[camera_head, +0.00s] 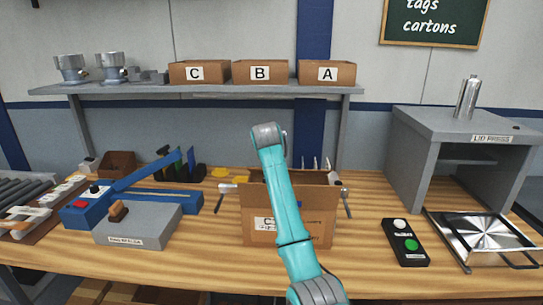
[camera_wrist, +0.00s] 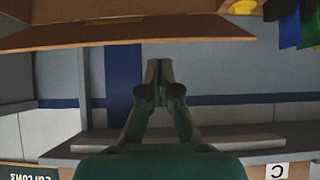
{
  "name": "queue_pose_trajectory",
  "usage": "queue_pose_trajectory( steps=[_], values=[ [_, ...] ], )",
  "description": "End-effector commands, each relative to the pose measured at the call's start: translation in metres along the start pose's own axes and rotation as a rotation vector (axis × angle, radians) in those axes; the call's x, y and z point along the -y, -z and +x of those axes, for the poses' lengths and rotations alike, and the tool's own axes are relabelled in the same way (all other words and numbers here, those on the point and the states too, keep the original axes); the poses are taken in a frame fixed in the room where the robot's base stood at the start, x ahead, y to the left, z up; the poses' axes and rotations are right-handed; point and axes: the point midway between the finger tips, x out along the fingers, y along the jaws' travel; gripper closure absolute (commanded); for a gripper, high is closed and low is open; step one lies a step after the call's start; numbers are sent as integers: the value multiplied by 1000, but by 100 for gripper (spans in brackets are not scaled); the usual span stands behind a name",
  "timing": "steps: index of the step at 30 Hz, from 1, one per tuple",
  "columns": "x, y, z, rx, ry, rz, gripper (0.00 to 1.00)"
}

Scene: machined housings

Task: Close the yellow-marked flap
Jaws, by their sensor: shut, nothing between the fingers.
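A cardboard carton (camera_head: 260,232) stands on the bench in front of my arm, its near flap upright along the top edge. My teal arm crosses in front of it and hides part of its opening. In the wrist view, which looks upside down, a brown cardboard panel (camera_wrist: 130,33), probably a carton flap, spans the top. My gripper (camera_wrist: 158,68) is shut and empty, apart from that panel in the picture. In the head view the gripper is hidden behind my arm.
A blue sealer (camera_head: 130,190) with a grey block stands left. Yellow pieces (camera_head: 225,173) lie behind the carton's left side. A button box (camera_head: 405,242) and grey lid press (camera_head: 455,150) stand right. A shelf (camera_head: 200,89) with labelled bins is behind.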

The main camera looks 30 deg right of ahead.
Motion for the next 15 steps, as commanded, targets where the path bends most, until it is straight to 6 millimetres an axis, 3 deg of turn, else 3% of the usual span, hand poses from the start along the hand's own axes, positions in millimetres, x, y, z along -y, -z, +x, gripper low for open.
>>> queue_pose_trajectory(
  steps=[15],
  values=[
    [0, -6, 1, 0, 0, 0, 100]
  ],
)
